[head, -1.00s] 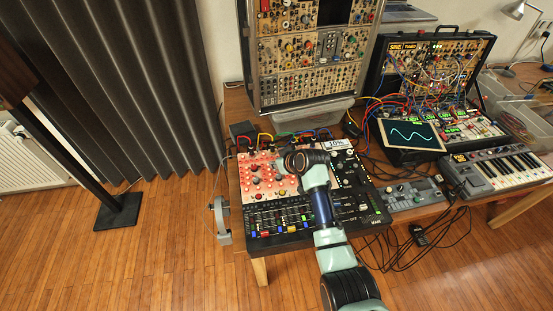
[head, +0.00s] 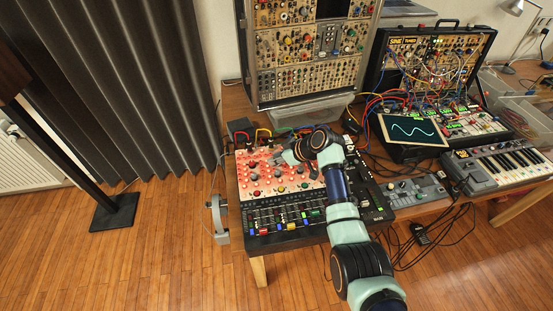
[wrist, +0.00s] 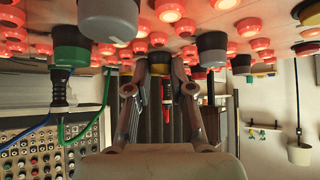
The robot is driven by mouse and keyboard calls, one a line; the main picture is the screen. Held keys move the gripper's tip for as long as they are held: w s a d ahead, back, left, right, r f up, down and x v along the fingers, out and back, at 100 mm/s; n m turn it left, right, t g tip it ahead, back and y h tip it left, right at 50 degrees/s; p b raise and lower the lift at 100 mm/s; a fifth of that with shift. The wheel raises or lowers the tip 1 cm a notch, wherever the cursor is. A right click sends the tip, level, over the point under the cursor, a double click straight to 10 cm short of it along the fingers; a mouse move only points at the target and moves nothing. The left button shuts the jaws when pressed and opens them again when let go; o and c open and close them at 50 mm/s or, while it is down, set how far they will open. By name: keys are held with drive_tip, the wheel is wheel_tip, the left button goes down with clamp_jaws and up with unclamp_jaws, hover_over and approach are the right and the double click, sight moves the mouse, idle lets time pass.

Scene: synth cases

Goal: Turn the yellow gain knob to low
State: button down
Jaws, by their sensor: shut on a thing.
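My gripper (head: 288,155) is over the back part of the mixer's pale red-lit panel (head: 252,186), right of its middle. In the wrist view, my gripper's fingertips (wrist: 160,64) close from both sides on a small knob (wrist: 159,58) with a dull yellowish cap, which I take to be the yellow gain knob. The fingers cover part of it, and its pointer cannot be read. In the head view the gripper and wrist hide this knob.
Other knobs stand close on both sides, including a green-banded one (wrist: 70,50) and a grey one (wrist: 212,48). A red cable plug (wrist: 167,90) and a green cable (wrist: 103,105) show beyond the fingers. Faders (head: 275,215) line the mixer's front.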

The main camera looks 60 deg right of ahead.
drive_tip(key=shift+f, duration=0.1)
drive_tip(key=c, duration=1)
unclamp_jaws()
drive_tip(key=v, duration=1.2)
